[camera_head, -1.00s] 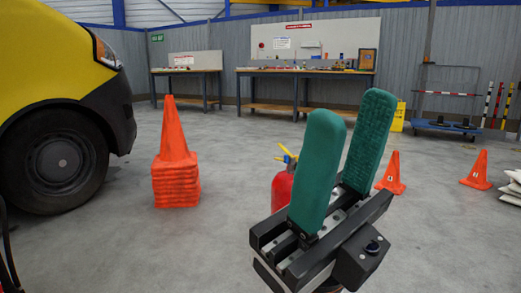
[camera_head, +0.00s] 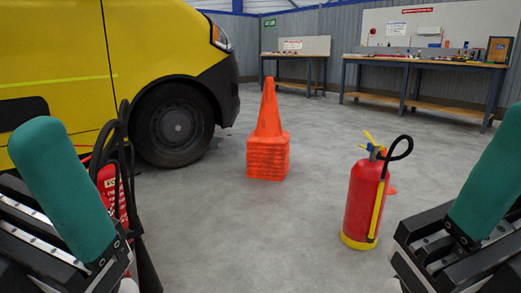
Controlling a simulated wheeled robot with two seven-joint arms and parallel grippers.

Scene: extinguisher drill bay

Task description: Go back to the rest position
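My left gripper (camera_head: 64,188) is at the lower left, with one green padded finger showing in front of a red extinguisher (camera_head: 107,186) with black hoses. My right gripper (camera_head: 488,178) is at the right edge, also with one green finger showing. The second finger of each is not visible, so I cannot tell how wide they stand. Nothing shows held in the visible part of either. A red extinguisher (camera_head: 362,205) with a yellow base, yellow handle and black hose stands upright on the floor, apart from my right gripper.
A yellow van (camera_head: 120,60) fills the left. A stack of orange cones (camera_head: 268,150) stands on the floor in the middle. Workbenches (camera_head: 430,62) line the back wall. The grey floor between the cones and the standing extinguisher is clear.

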